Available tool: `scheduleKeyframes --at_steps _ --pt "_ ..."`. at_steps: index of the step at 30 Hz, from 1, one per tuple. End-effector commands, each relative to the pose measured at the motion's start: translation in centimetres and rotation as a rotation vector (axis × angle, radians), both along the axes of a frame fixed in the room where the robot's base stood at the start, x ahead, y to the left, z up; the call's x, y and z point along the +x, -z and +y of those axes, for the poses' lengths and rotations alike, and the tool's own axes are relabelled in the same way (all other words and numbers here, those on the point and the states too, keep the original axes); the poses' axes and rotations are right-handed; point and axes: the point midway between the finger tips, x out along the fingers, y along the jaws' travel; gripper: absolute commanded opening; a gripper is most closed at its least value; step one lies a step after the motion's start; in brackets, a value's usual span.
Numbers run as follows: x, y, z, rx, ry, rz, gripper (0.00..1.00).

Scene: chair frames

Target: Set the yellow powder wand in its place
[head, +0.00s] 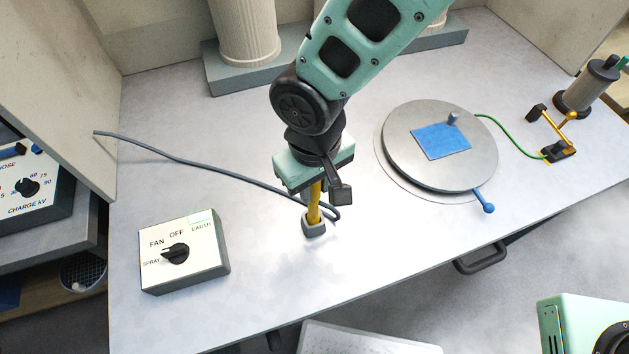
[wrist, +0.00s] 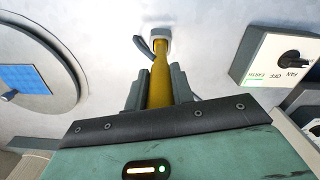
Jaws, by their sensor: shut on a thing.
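The yellow powder wand (head: 313,208) stands roughly upright between the fingers of my gripper (head: 318,188), which is shut on it. In the wrist view the yellow wand (wrist: 160,78) runs away from between the dark fingers (wrist: 156,92). Its lower end meets a small grey holder (head: 314,228) on the bench, which also shows in the wrist view (wrist: 160,32). The end appears to be in the holder's opening, but I cannot tell how deep. A grey cable (head: 215,166) runs from beside the wand to the back left. The wand's top is hidden by my gripper.
A switch box (head: 180,252) marked FAN, OFF, SPRAY and EARTH stands left of the holder. A round turntable (head: 405,155) with a blue panel (head: 440,141) is to the right. A green wire (head: 512,127) leads to a brass clamp.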

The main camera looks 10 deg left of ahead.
Motion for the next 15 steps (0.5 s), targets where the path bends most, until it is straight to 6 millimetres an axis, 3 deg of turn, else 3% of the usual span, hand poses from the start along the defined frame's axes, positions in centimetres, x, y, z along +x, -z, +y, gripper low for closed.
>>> scheduleKeyframes --at_steps 4,5,7,15 --pt "0.01 0.17 0.02 0.001 0.000 -0.001 0.00" --pt "0.01 0.16 0.02 0.001 0.000 -0.001 0.26" --pt "0.01 0.16 0.02 0.001 0.000 -0.001 0.46" --pt "0.00 0.18 0.00 0.000 0.000 0.000 0.49"
